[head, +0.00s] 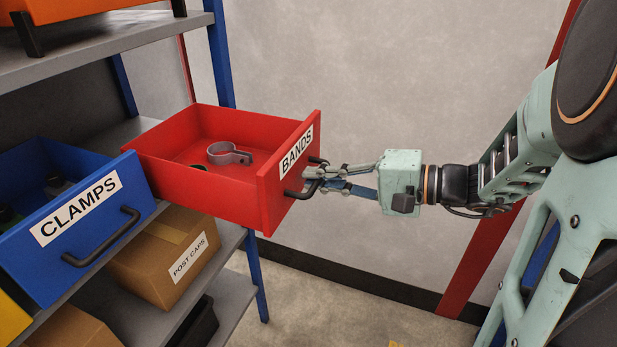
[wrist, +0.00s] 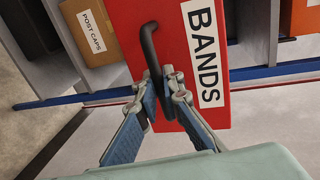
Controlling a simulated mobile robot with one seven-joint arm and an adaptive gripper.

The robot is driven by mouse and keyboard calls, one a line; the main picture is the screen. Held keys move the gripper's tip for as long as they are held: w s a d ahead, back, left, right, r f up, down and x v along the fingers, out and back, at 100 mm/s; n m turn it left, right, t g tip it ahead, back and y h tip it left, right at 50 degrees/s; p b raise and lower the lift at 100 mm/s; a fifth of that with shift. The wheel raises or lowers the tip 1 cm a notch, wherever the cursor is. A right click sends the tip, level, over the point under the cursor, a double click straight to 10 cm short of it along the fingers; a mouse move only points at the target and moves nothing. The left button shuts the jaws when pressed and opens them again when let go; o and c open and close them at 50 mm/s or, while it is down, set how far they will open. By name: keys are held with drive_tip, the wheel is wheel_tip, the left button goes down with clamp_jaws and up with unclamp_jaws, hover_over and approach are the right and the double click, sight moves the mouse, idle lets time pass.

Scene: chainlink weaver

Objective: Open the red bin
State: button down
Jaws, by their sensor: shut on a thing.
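The red bin (head: 215,200) with a BANDS label is pulled well out from the shelf, so its inside shows in the head view. A grey metal band (head: 229,153) lies in it. Its black handle (head: 301,190) is on the front face. My gripper (head: 316,178) is shut on this handle. In the wrist view my gripper's fingers (wrist: 166,82) close around the dark handle (wrist: 148,45), in front of the red front face (wrist: 178,60). The rear end of the bin is still over the shelf.
A blue CLAMPS bin (head: 75,228) is left of the red bin and also stands out from the shelf. A POST CAPS box (head: 165,254) sits below. An orange bin (head: 85,12) is above. A blue rack post (head: 222,60) stands behind the red bin. The floor at right is open.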

drive_tip(key=c, duration=2.1)
unclamp_jaws()
drive_tip(key=v, duration=1.2)
drive_tip(key=shift+s, duration=0.1)
